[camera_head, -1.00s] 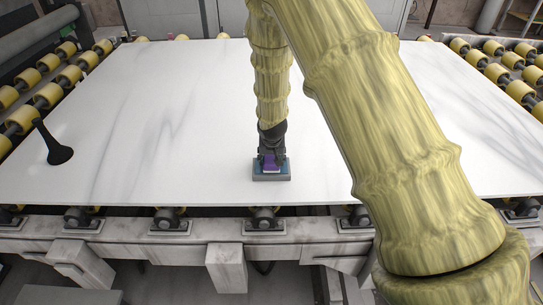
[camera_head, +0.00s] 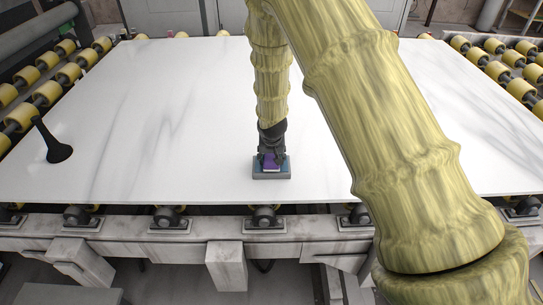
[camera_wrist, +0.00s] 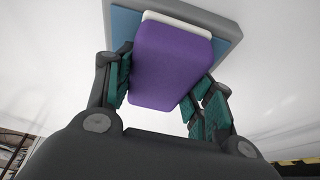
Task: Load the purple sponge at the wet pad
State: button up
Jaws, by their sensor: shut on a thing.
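The purple sponge (camera_wrist: 170,65) is held between the teal-padded fingers of my gripper (camera_wrist: 165,90). A white layer shows along its far end, which is at the blue surface of the wet pad (camera_wrist: 122,27). In the head view the sponge (camera_head: 270,161) is a small purple patch below my gripper (camera_head: 271,152). The wet pad (camera_head: 271,175), a grey tray with a blue top, lies under it near the slab's front edge. The sponge appears to touch the pad; exact contact is hidden.
The white stone slab (camera_head: 130,120) is wide and mostly clear. Yellow rollers (camera_head: 48,93) line the left side, and more rollers (camera_head: 520,90) line the right.

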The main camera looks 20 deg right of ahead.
jog(key=shift+f, duration=0.4)
dwell(1.4)
jog(key=shift+r, duration=0.1)
jog(key=shift+r+p, duration=1.9)
jog(key=shift+r, duration=1.55)
jog(key=shift+s+f, duration=0.1)
